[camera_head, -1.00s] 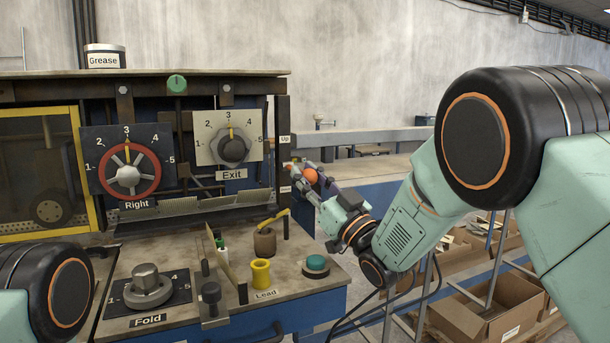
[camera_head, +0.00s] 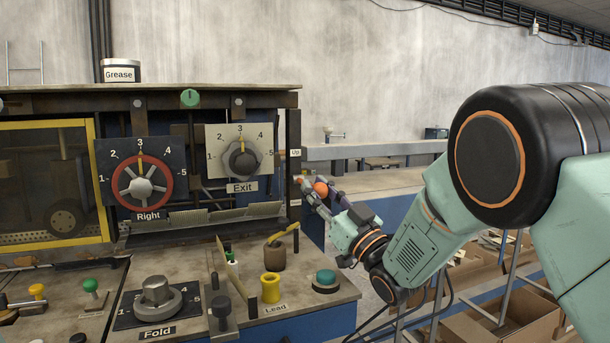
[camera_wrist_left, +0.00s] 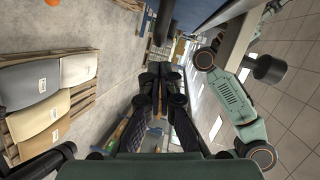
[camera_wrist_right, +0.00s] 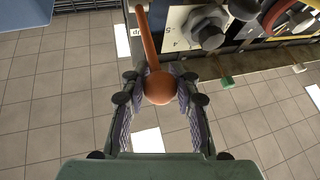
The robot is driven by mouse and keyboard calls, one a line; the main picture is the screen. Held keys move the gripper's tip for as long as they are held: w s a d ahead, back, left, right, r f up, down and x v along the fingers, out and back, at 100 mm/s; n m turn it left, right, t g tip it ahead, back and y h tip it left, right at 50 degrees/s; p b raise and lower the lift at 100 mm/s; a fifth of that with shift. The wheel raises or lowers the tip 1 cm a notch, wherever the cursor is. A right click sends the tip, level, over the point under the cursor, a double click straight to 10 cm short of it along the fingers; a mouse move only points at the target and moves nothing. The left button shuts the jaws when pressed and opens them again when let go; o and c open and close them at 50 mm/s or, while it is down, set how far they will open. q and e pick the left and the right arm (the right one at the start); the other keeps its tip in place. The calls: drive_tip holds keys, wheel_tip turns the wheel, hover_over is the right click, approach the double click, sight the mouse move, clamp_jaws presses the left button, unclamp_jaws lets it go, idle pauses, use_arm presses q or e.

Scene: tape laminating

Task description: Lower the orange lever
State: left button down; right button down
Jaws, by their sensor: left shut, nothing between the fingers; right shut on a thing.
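The orange lever has a round ball knob (camera_head: 321,188) at the right side of the machine, just below the "Up" label (camera_head: 295,153). In the right wrist view its ball (camera_wrist_right: 159,88) sits between my right fingers and its orange rod (camera_wrist_right: 147,40) runs up the picture toward the machine. My right gripper (camera_head: 317,193) is shut on the ball. My left gripper (camera_wrist_left: 160,78) shows only in the left wrist view; it is shut and empty, well away from the lever.
The machine's panel has a Right dial (camera_head: 141,187), an Exit dial (camera_head: 242,161) and a Fold knob (camera_head: 155,298). A yellow spool (camera_head: 271,288) and a teal button (camera_head: 326,279) stand on the front deck. Cardboard boxes (camera_head: 500,325) lie at the lower right.

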drive_tip(key=shift+f, duration=0.25)
use_arm(q)
drive_tip(key=s+r+m+g+h, duration=0.3)
drive_tip(key=r+m+h, duration=0.2)
drive_tip(key=r+m, duration=0.45)
drive_tip(key=s+r+m+g+h, duration=0.25)
drive_tip(key=r+m+h, duration=0.3)
drive_tip(key=r, duration=0.75)
use_arm(e)
drive_tip(key=shift+s, duration=0.1)
drive_tip(key=shift+r, duration=0.15)
use_arm(q)
drive_tip(key=w+n+g+y, duration=0.1)
drive_tip(key=w+n+y, duration=0.6)
drive_tip(key=w+n, duration=0.55)
use_arm(e)
drive_tip(key=shift+r, duration=0.1)
use_arm(q)
drive_tip(key=w+d+r+n+t+y, duration=0.25)
drive_tip(key=w+r+n+y, duration=0.25)
drive_tip(key=w+r+n, duration=0.55)
use_arm(e)
drive_tip(key=shift+r, duration=0.1)
use_arm(q)
drive_tip(key=w+d+f+n, duration=0.2)
drive_tip(key=w+d+f, duration=0.4)
drive_tip(key=d+f, duration=0.3)
drive_tip(key=shift+w+f+n+t, duration=0.3)
drive_tip(key=shift+f+n, duration=0.1)
drive_tip(key=shift+f, duration=0.2)
